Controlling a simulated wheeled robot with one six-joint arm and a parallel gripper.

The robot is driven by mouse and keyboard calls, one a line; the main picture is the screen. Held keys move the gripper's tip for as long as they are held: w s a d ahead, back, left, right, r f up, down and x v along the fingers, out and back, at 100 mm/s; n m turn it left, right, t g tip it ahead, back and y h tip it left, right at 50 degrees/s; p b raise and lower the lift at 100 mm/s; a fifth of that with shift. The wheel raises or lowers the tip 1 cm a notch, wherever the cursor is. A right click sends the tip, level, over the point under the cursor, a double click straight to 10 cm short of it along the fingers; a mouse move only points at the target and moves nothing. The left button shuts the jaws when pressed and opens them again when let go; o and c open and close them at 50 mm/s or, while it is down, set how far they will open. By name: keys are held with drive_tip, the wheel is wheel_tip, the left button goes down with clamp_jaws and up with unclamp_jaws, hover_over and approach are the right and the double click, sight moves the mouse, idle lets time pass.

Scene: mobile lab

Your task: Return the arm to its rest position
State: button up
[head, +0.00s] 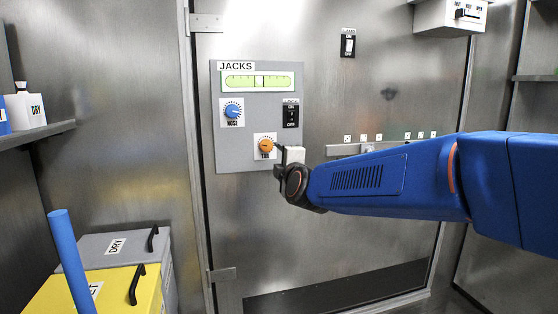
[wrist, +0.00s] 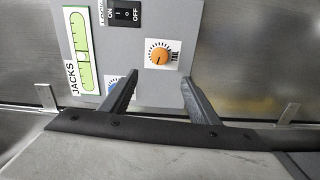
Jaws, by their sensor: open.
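My blue arm reaches in from the right in the head view, with my gripper (head: 280,149) close to the grey JACKS panel (head: 240,160) on the metal wall. In the wrist view my gripper (wrist: 158,80) has its two fingers apart, with nothing between them. The orange TAIL knob (head: 265,145) is right by the fingertips in the head view. In the wrist view the orange knob (wrist: 159,55) lies beyond the fingers, near the right one. I cannot tell whether a finger touches it. The blue NOSE knob (head: 232,110) is above left and partly hidden behind the left finger in the wrist view.
A black on/off switch (head: 291,115) and a green level gauge (head: 258,82) are on the panel. A rail (head: 345,149) with small labels runs along the wall behind my arm. Yellow (head: 60,295) and grey (head: 105,247) bins and a blue pole (head: 70,255) stand lower left.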

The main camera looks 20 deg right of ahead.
drive_tip(key=s+d+f+m+g, duration=0.2)
drive_tip(key=s+f+m+g, duration=0.2)
drive_tip(key=s+f, duration=0.4)
drive_tip(key=s+d+f+m+g, duration=0.2)
drive_tip(key=s+f+m+g, duration=0.2)
drive_tip(key=s, duration=1.4)
drive_tip(key=s+d+f+m+g, duration=0.3)
drive_tip(key=s+f+m+g, duration=0.2)
drive_tip(key=s+f+m, duration=0.4)
drive_tip(key=s+f, duration=0.4)
drive_tip(key=f, duration=0.1)
drive_tip(key=shift+s, duration=0.4)
drive_tip(key=shift+d+f, duration=0.1)
